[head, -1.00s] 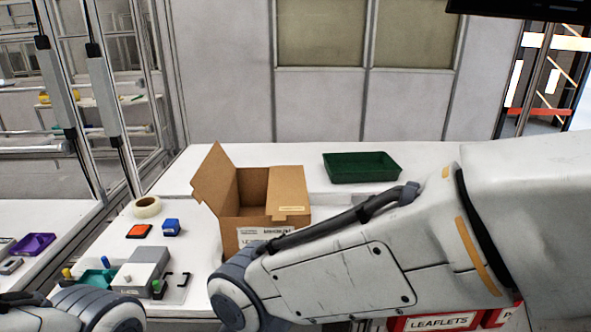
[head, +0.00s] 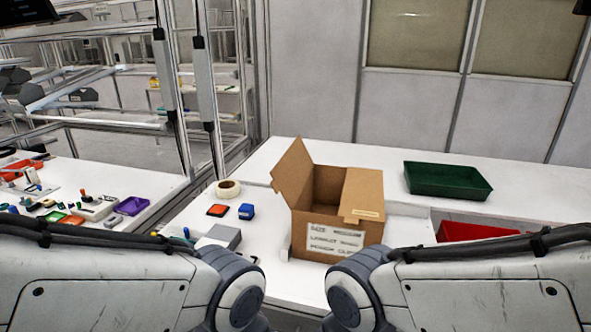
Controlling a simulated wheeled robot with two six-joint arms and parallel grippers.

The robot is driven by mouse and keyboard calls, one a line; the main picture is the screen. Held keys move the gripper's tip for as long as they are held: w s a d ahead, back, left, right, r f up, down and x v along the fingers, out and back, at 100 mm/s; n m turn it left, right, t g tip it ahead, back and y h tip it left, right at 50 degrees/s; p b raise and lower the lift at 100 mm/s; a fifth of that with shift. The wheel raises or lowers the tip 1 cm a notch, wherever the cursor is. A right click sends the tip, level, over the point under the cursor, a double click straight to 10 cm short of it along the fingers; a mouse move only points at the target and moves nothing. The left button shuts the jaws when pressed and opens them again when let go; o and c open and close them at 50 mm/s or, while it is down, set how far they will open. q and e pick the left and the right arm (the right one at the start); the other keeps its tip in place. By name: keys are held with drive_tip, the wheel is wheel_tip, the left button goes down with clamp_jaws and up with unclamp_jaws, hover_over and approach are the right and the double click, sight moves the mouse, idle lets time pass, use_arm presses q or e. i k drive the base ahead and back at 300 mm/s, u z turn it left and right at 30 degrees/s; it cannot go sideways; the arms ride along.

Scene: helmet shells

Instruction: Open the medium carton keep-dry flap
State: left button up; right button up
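A brown cardboard carton (head: 312,222) stands on the white table in the middle of the head view, with a printed white label on its front. Its left flap (head: 293,176) stands up and leans outward to the left. A flap on the right (head: 363,190) lies over the right part of the top, with a small pale label at its front edge. The carton's dark inside shows between the two flaps. I cannot tell which flap is the keep-dry one. Both my arms show in front of the carton, but neither gripper is in view.
A green tray (head: 447,181) sits behind and right of the carton, with a red bin (head: 478,231) in front of it. A tape roll (head: 228,188), an orange pad (head: 217,210), a blue block (head: 246,211) and a grey box (head: 218,236) lie left of the carton.

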sight(363, 197)
drive_tip(key=k, duration=0.5)
drive_tip(key=u, duration=1.9)
drive_tip(key=i, duration=1.4)
drive_tip(key=z, duration=2.5)
